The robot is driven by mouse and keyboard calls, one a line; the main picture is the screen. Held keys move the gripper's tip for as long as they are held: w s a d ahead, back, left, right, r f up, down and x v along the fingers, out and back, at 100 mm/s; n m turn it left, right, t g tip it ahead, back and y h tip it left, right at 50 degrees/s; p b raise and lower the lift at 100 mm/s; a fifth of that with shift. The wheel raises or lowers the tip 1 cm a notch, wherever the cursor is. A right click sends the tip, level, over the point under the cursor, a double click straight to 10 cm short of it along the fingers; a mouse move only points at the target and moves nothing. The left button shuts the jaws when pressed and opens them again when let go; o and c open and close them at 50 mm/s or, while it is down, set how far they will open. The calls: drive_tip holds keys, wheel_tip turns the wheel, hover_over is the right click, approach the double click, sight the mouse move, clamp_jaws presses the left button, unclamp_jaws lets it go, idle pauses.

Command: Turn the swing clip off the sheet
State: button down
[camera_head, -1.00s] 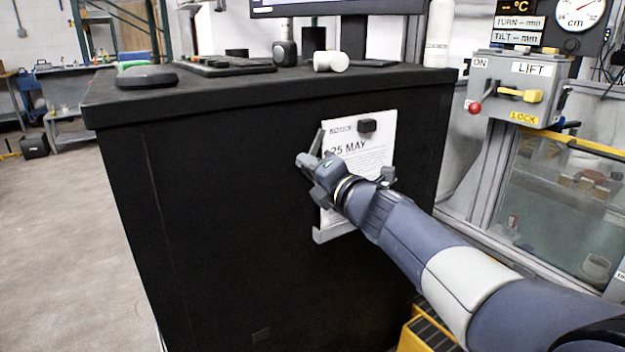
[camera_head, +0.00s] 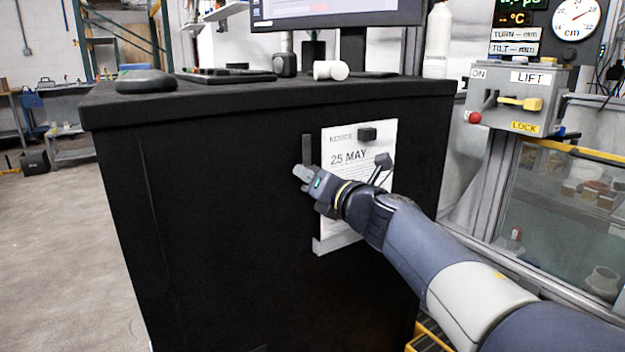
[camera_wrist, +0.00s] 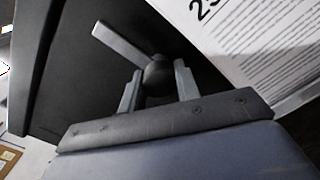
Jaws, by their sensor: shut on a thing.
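The white sheet (camera_head: 345,143), marked NOTICE and 25 MAY, hangs on the side of the black cabinet (camera_head: 220,210). The grey swing clip (camera_head: 307,149) stands about upright just left of the sheet, with a strip of black between them. In the wrist view its bar (camera_wrist: 118,42) points to the upper left, away from the sheet (camera_wrist: 262,45). My gripper (camera_head: 302,172) is at the clip's lower end. In the wrist view my gripper (camera_wrist: 158,74) is shut on the clip's dark round knob (camera_wrist: 157,79). My arm hides part of the sheet.
A black block (camera_head: 368,134) sits at the sheet's top, and a grey ledge (camera_head: 338,243) is at its bottom. A control box (camera_head: 520,95) with levers stands to the right. A keyboard (camera_head: 225,75) and a white cylinder (camera_head: 331,70) lie on the cabinet.

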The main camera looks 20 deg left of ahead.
drive_tip(key=shift+f, duration=0.1)
drive_tip(key=c, duration=1.1)
unclamp_jaws()
drive_tip(key=shift+o, duration=0.2)
drive_tip(key=p+v, duration=0.1)
drive_tip(key=v, duration=0.9)
drive_tip(key=shift+s+d, duration=0.2)
drive_tip(key=shift+d, duration=0.1)
drive_tip(key=shift+a, duration=0.1)
drive_tip(key=x, duration=1)
drive_tip(key=shift+w+a+b, duration=0.25)
drive_tip(key=shift+b, duration=0.15)
